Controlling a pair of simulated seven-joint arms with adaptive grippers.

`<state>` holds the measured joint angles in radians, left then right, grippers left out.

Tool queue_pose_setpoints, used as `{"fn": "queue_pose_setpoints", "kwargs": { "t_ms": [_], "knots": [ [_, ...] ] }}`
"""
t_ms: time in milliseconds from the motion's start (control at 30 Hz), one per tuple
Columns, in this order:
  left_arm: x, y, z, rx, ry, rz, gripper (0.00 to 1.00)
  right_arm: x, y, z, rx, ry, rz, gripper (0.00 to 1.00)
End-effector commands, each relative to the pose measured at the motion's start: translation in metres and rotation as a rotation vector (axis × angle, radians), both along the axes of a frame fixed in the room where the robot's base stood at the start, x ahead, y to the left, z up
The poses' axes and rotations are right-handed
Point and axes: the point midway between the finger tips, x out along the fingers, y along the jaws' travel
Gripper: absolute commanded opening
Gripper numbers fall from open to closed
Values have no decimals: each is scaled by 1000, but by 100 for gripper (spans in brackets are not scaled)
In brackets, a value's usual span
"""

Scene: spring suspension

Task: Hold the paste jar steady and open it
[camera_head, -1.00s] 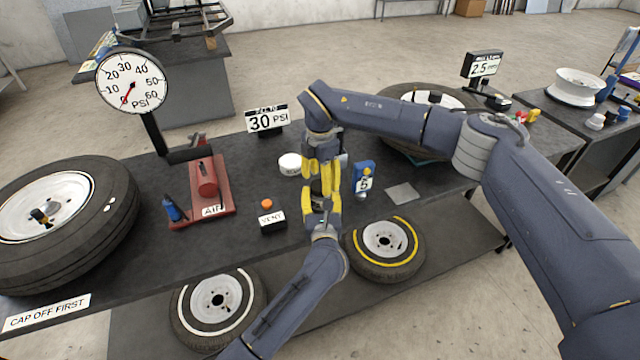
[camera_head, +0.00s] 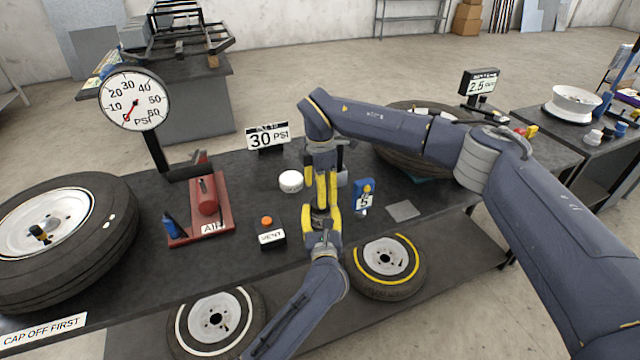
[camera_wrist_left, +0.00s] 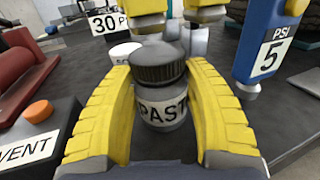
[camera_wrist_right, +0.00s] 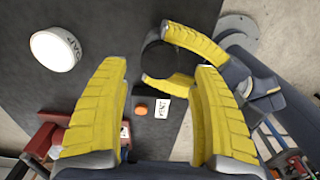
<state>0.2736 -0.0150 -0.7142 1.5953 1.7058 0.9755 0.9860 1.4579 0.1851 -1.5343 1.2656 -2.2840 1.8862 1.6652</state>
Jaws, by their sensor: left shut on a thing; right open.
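The paste jar (camera_wrist_left: 160,105) stands upright between the yellow fingers of my left gripper (camera_wrist_left: 160,90), which is shut on its body. Its dark ridged lid (camera_wrist_left: 158,66) is on top and shows above the fingers. The lid also shows in the right wrist view (camera_wrist_right: 172,60), near my left gripper's fingers. My right gripper (camera_wrist_right: 158,72) is open and empty, with the lid just past its fingertips. In the head view both grippers meet over the bench, my left one (camera_head: 322,222) in front and below, and they hide most of the jar.
A white round tin (camera_head: 290,181) stands just left of the grippers. The vent box (camera_head: 267,231) with an orange button is nearer the front. A blue gauge (camera_head: 364,194) marked 5 stands close on the right. A grey square plate (camera_head: 403,210) lies further right.

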Motion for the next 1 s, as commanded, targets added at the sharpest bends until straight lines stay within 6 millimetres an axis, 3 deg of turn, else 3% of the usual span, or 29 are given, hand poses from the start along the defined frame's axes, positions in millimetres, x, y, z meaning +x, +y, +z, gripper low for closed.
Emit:
{"fn": "queue_pose_setpoints", "kwargs": {
  "t_ms": [333, 833, 1000],
  "knots": [
    [0, 0, 0, 0, 0, 0, 0, 0, 0, -38, 0, 0, 2, 65],
    [0, 0, 0, 0, 0, 0, 0, 0, 0, -46, 0, -1, 2, 65],
    [0, 0, 0, 0, 0, 0, 0, 0, 0, -46, 0, -1, 2, 48]
  ]
}}
